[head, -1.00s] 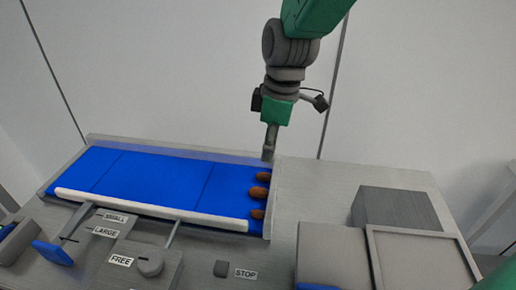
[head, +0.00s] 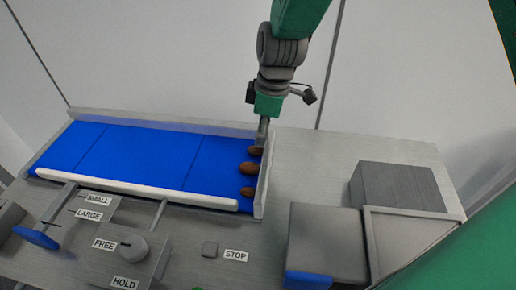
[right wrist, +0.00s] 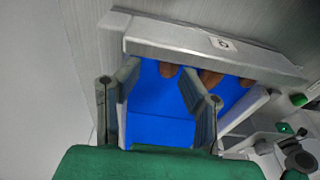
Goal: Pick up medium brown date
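Three brown dates lie in a row at the right end of the blue conveyor belt: a far date (head: 255,150), a middle date (head: 249,168) and a near date (head: 248,191). I cannot tell for sure which one is medium. My right gripper (head: 261,143) points down over the belt's far right corner, at the far date. In the right wrist view its fingers (right wrist: 158,75) are apart, with blue belt between them. One date (right wrist: 168,70) shows between the fingertips, close to the right finger; another date (right wrist: 211,77) lies outside it. My left gripper is not in view.
The belt (head: 140,150) has a raised end wall (head: 264,185) and a white near rail (head: 140,189). A grey block (head: 398,187) and an open tray (head: 372,250) stand at the right.

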